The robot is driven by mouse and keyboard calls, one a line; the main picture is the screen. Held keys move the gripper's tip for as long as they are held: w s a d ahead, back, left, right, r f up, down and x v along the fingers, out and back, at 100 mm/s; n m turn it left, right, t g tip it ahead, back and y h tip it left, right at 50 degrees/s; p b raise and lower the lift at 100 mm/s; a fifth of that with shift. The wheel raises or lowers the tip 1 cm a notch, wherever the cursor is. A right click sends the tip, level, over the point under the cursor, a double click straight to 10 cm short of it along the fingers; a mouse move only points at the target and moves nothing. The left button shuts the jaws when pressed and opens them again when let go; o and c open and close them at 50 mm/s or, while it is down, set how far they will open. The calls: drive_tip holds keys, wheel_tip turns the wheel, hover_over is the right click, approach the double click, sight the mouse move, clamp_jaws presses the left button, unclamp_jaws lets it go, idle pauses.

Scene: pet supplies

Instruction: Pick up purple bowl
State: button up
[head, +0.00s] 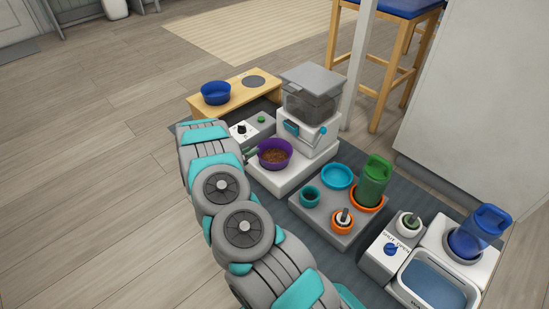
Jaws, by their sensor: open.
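The purple bowl (275,162) holds brown kibble and sits upright on the white base of the food dispenser, under its spout. My arm comes up from the bottom of the head view and bends just left of the bowl. My gripper (250,154) is mostly hidden behind my arm. Only a small part shows, close to the bowl's left rim. It is open, and I cannot tell whether it touches the rim.
The food dispenser (312,105) stands behind the bowl. A wooden stand (224,112) holds a blue bowl (215,93). A grey platform (318,220) with cups and a green bottle (374,182) is at right. A water basin (437,285) is at lower right. Open floor lies left.

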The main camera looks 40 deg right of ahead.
sight(260, 146)
drive_tip(key=x, duration=0.6)
drive_tip(key=shift+s+d+f+b, duration=0.1)
drive_tip(key=shift+d+f+b, duration=0.05)
drive_tip(key=shift+d+b, duration=0.25)
clamp_jaws()
drive_tip(key=shift+a, duration=0.1)
idle(1.0)
